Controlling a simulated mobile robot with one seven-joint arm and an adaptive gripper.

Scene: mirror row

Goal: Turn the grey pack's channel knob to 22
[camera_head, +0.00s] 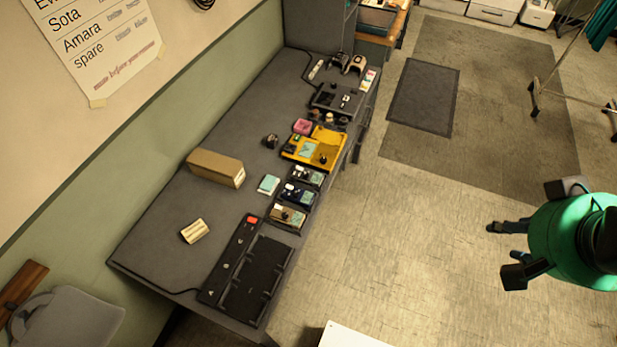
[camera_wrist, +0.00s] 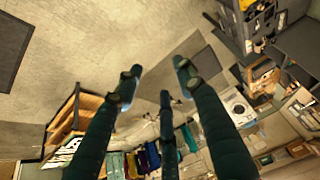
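The far one (camera_head: 306,177) looks grey, the middle one (camera_head: 299,195) dark blue and the near one (camera_head: 288,216) tan. Their knobs and any channel numbers are too small to read. My gripper (camera_head: 508,253) is at the right of the head view, over the open floor, well away from the table and touching nothing. In the wrist view my gripper (camera_wrist: 160,80) has three dark fingers spread apart, with nothing between them.
The dark table (camera_head: 165,222) runs along the wall. A yellow unit (camera_head: 325,147) lies beyond the packs, a black tray (camera_head: 256,279) nearer, and a cardboard box (camera_head: 214,168) at the back. A white surface (camera_head: 345,337) shows at the bottom edge. The floor between gripper and table is clear.

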